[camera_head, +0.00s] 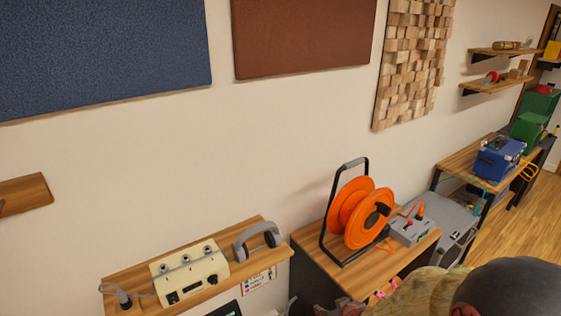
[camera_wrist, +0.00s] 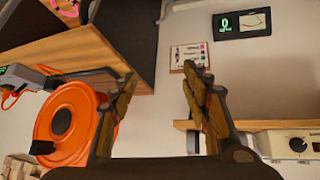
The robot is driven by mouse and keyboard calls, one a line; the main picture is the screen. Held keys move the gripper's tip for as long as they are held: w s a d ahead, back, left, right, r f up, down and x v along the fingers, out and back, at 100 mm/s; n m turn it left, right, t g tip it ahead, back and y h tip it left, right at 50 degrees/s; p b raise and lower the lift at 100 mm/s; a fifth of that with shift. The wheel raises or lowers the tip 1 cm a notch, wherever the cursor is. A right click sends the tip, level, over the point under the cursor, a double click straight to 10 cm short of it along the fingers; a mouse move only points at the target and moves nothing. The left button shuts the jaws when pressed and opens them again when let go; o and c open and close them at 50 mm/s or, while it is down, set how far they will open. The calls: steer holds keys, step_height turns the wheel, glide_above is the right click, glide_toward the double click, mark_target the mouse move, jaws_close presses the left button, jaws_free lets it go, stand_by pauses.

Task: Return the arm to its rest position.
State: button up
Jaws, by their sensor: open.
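My gripper (camera_wrist: 160,78) shows in the wrist view with its two fingers spread apart. Nothing is between the fingertips, and they point toward the pale wall. The wrist view is upside down compared with the head view. In the head view I cannot make out the gripper clearly; large tan and dark rounded shapes fill the lower right corner.
An orange cable reel (camera_head: 362,214) stands on a wooden cabinet (camera_head: 312,252); the reel also shows left of the fingers (camera_wrist: 68,125). A shelf (camera_head: 125,277) holds a cream amplifier (camera_head: 190,278) and grey headphones (camera_head: 258,238). A blue case (camera_head: 498,158) sits farther right.

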steer(key=s+d+r+m+g+h, duration=0.3)
steer(key=s+d+r+g, duration=0.25)
steer(key=s+r, duration=0.6)
steer(key=s+a+r+m+t+y+b, duration=0.1)
steer(key=s+r+t, duration=0.2)
steer(key=s+r, duration=0.8)
step_height(320, 180, up, 3)
steer(key=shift+a+f, duration=0.1)
steer(key=shift+a, duration=0.3)
